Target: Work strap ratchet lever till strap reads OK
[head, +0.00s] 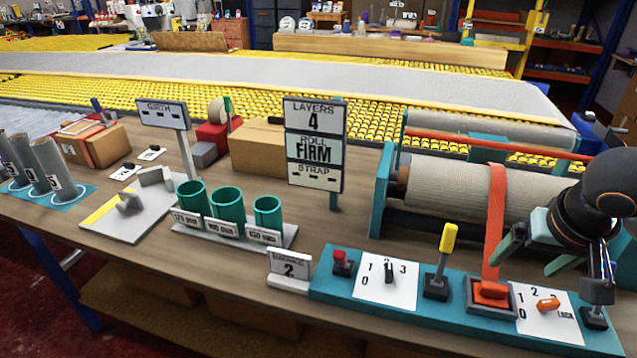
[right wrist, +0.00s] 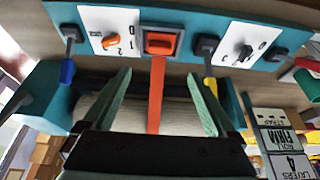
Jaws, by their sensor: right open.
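An orange strap (head: 495,215) runs over the beige roll (head: 445,185) down to an orange ratchet block (head: 489,292) on the teal panel. The block also shows in the right wrist view (right wrist: 160,42). A yellow-handled lever (head: 441,258) stands left of the block; a blue-handled lever (right wrist: 67,68) is on its other side, partly behind my arm in the head view. The sign's STRAP row (head: 315,177) shows dashes, not OK. My right gripper (head: 537,255) is open and empty, above the panel, its fingers either side of the strap in the right wrist view (right wrist: 157,75). My left gripper is not in view.
The panel also has a red button (head: 341,262), a numbered black knob (head: 389,270) and an orange LOCK knob (head: 547,304). A small sign reading 2 (head: 289,268) and green cups (head: 227,208) stand to the left. A yellow roller conveyor (head: 200,95) lies behind.

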